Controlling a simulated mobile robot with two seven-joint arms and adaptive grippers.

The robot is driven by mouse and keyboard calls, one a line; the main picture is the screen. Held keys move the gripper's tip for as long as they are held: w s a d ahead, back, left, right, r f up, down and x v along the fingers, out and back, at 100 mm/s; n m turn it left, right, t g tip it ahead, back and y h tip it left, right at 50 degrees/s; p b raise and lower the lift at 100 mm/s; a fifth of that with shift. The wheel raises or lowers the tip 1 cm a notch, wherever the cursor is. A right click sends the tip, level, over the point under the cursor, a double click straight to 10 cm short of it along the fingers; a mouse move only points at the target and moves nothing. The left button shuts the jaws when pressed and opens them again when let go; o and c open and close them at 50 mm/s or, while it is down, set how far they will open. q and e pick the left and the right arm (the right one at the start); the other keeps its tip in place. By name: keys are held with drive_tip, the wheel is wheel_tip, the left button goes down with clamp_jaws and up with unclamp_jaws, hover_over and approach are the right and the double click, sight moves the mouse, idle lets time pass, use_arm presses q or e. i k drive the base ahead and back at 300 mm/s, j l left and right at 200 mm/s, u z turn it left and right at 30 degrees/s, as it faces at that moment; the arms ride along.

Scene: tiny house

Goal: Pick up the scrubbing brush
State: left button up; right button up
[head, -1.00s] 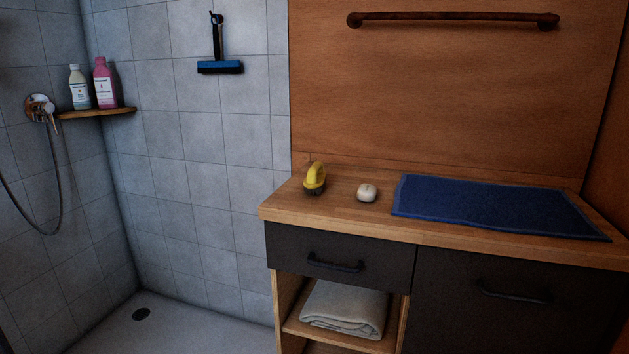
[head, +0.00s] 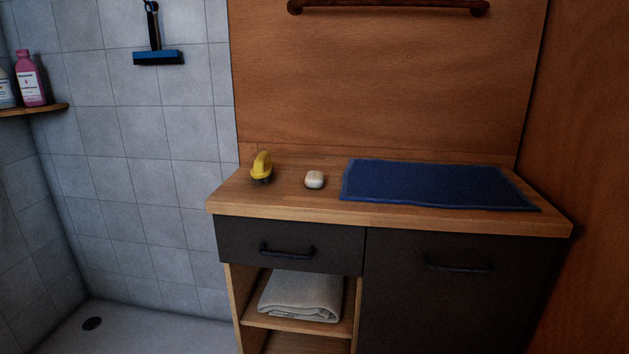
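The scrubbing brush (head: 262,166) has a yellow handle and dark bristles. It stands on the left part of the wooden countertop (head: 285,205), bristles down, near the back wall. Nothing covers it. Neither of my grippers shows in the head view.
A white soap bar (head: 314,179) lies just right of the brush. A blue towel (head: 435,184) covers the counter's right part. Below are a dark drawer (head: 290,246), a dark cabinet front (head: 450,290) and a folded towel (head: 301,295). A tiled shower (head: 130,200) lies left.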

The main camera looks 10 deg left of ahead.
sight(262, 168)
drive_tip(key=i+j+z, duration=0.2)
drive_tip(key=j, duration=0.15)
drive_tip(key=i+j+z, duration=0.15)
drive_tip(key=j, duration=0.2)
drive_tip(key=i+j+z, duration=0.2)
drive_tip(key=j, duration=0.2)
drive_tip(key=j+z, duration=0.15)
drive_tip(key=j, duration=0.25)
drive_tip(key=i, duration=0.05)
